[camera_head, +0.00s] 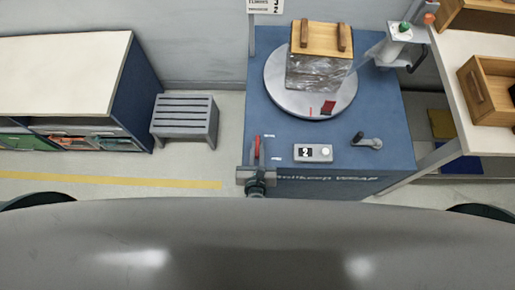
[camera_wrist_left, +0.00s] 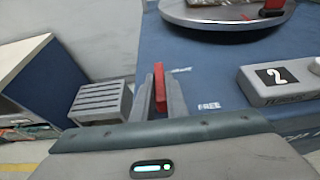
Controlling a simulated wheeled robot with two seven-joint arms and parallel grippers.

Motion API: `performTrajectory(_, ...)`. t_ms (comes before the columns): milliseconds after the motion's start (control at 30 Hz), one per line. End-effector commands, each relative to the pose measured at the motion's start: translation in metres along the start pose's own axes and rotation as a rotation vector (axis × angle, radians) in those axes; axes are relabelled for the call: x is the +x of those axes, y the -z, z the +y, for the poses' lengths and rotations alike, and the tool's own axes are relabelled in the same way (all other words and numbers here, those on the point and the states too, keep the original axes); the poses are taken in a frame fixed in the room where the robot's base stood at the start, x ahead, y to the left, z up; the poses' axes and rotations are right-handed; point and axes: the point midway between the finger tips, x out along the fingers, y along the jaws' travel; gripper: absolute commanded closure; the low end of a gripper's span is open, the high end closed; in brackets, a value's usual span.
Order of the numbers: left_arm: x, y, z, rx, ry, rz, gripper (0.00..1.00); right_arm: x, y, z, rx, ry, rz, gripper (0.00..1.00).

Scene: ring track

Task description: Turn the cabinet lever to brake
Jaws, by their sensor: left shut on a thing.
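The blue cabinet (camera_head: 385,110) stands in front of me. Its red lever (camera_head: 257,144) is near the front left corner of the top, pointing toward the back. My left gripper (camera_head: 256,163) is shut on the lever, and the red part shows between the two grey fingers in the left wrist view (camera_wrist_left: 159,84). A white label reading FREE (camera_wrist_left: 208,106) lies to the right of the fingers, toward the front. A second small white label (camera_wrist_left: 181,70) lies farther back, too small to read. The lever's base is hidden by the gripper. My right gripper is out of view.
A wrapped box with a wooden lid (camera_head: 320,40) stands on a round grey turntable (camera_head: 281,97). A grey box marked 2 (camera_head: 313,153) and a crank (camera_head: 370,142) are on the cabinet's front edge. A grey slatted stool (camera_head: 184,115) stands left, with open floor before it.

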Motion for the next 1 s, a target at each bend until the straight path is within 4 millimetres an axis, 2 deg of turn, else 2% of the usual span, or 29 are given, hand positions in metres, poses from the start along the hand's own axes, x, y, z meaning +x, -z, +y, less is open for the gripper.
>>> performTrajectory(467, 0.0004, -0.0005, 0.0006, -0.008, -0.019, -0.001, 1.0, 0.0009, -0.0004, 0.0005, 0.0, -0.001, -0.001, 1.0)
performTrajectory(500, 0.0004, -0.0005, 0.0006, -0.008, -0.019, -0.001, 0.8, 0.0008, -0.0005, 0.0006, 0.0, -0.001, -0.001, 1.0)
performTrajectory(567, 0.0004, -0.0005, 0.0006, -0.008, -0.018, -0.001, 0.69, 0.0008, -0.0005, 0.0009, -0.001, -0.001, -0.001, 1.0)
performTrajectory(1000, 0.0004, -0.0025, 0.0019, -0.007, -0.017, -0.001, 0.69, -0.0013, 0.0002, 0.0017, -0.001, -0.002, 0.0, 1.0)
